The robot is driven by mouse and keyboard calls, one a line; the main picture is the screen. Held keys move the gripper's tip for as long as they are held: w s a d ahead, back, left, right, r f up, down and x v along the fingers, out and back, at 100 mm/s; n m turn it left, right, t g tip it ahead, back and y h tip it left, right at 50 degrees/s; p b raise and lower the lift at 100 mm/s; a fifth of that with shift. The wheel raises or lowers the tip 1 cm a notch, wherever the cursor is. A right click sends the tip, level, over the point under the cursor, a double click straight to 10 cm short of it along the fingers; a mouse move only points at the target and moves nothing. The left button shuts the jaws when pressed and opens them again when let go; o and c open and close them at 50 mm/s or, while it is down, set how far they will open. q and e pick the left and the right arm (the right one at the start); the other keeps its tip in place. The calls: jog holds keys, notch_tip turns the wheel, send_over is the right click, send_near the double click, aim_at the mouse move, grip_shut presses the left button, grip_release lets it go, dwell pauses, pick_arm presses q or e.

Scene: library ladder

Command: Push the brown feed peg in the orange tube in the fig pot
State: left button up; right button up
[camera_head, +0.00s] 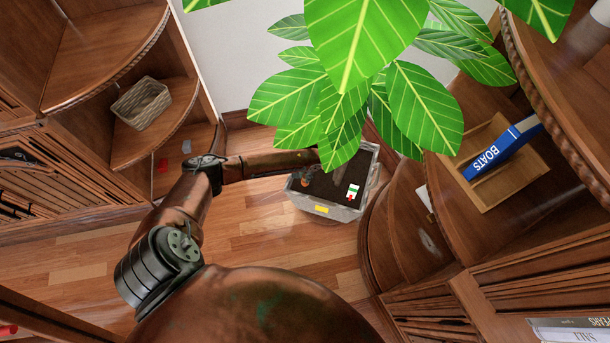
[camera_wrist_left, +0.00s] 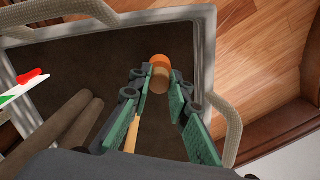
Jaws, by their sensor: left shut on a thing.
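The fig pot (camera_head: 327,207) is a grey square planter with dark soil, standing on the wood floor. Its pale rim (camera_wrist_left: 110,22) shows in the left wrist view. In that view the orange tube (camera_wrist_left: 158,60) is a small orange round near the far rim. The brown feed peg (camera_wrist_left: 160,79) is a short tan-brown cylinder right against it; I cannot tell how deep it sits. My left gripper (camera_wrist_left: 156,80) is shut on the peg with its green-padded fingers on either side. My right gripper is not in view.
Big fig leaves (camera_head: 365,45) hang over the pot. A white, red and green tag (camera_head: 353,193) stands in the soil, and brown stems (camera_wrist_left: 68,125) rise nearby. Floor left of the pot is clear.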

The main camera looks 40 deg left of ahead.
pick_arm(q)
jog(key=shift+f, duration=0.2)
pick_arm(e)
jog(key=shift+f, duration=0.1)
pick_arm(q)
jog(key=o, duration=0.8)
jog(key=o, duration=0.5)
jog(key=shift+r, duration=0.1)
jog(key=shift+r+p, duration=2.4)
jog(key=shift+r, duration=0.6)
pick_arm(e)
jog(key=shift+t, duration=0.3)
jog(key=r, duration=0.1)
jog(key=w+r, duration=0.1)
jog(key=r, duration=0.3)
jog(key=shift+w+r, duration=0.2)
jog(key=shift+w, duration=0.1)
pick_arm(q)
jog(key=shift+f, duration=0.1)
